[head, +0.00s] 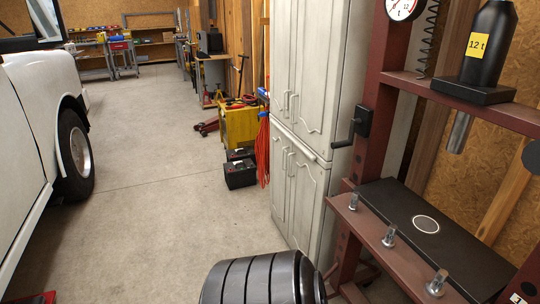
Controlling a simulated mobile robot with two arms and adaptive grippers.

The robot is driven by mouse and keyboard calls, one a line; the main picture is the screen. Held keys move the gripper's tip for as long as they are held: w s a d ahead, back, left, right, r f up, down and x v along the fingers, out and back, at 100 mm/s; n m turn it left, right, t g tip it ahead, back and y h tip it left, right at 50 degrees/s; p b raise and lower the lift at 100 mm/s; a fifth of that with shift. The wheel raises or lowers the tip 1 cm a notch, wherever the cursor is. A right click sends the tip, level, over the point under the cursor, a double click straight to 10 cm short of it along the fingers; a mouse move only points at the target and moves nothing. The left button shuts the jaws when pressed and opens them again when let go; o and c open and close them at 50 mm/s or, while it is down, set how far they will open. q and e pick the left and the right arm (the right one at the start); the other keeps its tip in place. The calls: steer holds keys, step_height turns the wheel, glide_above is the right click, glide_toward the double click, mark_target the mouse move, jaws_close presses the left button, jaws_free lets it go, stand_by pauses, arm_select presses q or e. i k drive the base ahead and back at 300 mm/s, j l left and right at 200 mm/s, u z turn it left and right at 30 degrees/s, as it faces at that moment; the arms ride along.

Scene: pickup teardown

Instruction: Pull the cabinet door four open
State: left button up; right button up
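A tall off-white cabinet (330,60) stands right of centre, its paneled front facing left. It has a pair of upper doors and a pair of lower doors, with slim bar handles near the middle. The upper right door (325,45) and the lower right door (304,200) look shut. The left doors are narrow in this view and also look shut. I see no number on any door, so I cannot tell which is door four. Neither of my grippers is in view.
A dark red press frame (375,130) stands close on the right, partly covering the cabinet. A dark ribbed shape (262,280) fills the bottom middle; I cannot tell what it is. Black batteries (240,173) and a yellow box (240,127) lie beyond the cabinet. The floor left of it is clear.

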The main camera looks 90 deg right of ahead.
mark_target(309, 181)
steer(key=z, duration=3.1)
steer(key=i+j+z, duration=0.3)
steer(key=i, duration=0.2)
steer(key=i+j+z, duration=0.25)
steer(key=i+j, duration=0.2)
